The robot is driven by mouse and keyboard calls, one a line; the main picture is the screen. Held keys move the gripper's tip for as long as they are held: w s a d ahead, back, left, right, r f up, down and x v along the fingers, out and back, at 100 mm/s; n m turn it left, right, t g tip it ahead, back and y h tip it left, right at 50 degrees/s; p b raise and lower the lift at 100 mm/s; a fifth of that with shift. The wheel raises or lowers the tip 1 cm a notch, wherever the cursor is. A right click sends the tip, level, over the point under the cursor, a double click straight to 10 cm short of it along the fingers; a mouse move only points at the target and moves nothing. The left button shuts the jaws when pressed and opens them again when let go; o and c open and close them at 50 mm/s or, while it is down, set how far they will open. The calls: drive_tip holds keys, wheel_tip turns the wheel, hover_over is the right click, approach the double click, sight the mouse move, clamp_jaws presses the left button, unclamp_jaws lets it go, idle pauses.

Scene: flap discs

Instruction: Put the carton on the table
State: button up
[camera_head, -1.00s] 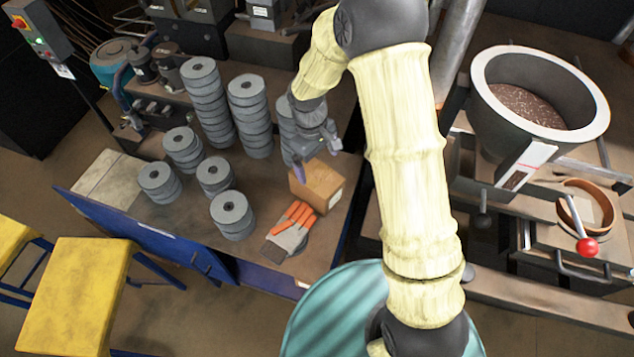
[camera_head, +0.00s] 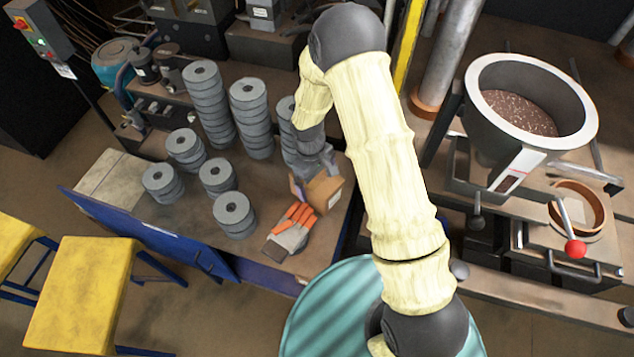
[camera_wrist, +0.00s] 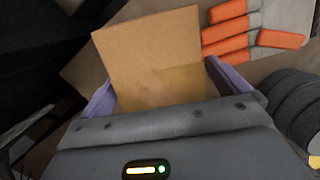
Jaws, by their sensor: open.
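The carton (camera_head: 323,191) is a small brown box standing on the table (camera_head: 272,214), near its right edge. My gripper (camera_head: 304,184) is lowered over the carton from the back left, and my arm hides part of the carton's far side. In the wrist view the carton (camera_wrist: 152,62) lies between the two purple fingers of my gripper (camera_wrist: 158,92). The fingers are open, one on each side of it. Whether either finger touches the carton I cannot tell.
Several stacks of grey discs (camera_head: 234,214) stand to the left and behind. A large grey pot (camera_head: 530,105) stands on separate equipment at the right. A blue panel (camera_head: 150,243) runs along the table's front.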

drive_tip(key=shift+d+f, duration=0.1)
drive_tip(key=shift+f, duration=0.3)
drive_tip(key=shift+r, duration=0.1)
drive_tip(key=c, duration=1.9)
wheel_tip(320, 180, up, 10)
drive_tip(key=b, duration=0.2)
drive_tip(key=shift+b, duration=0.3)
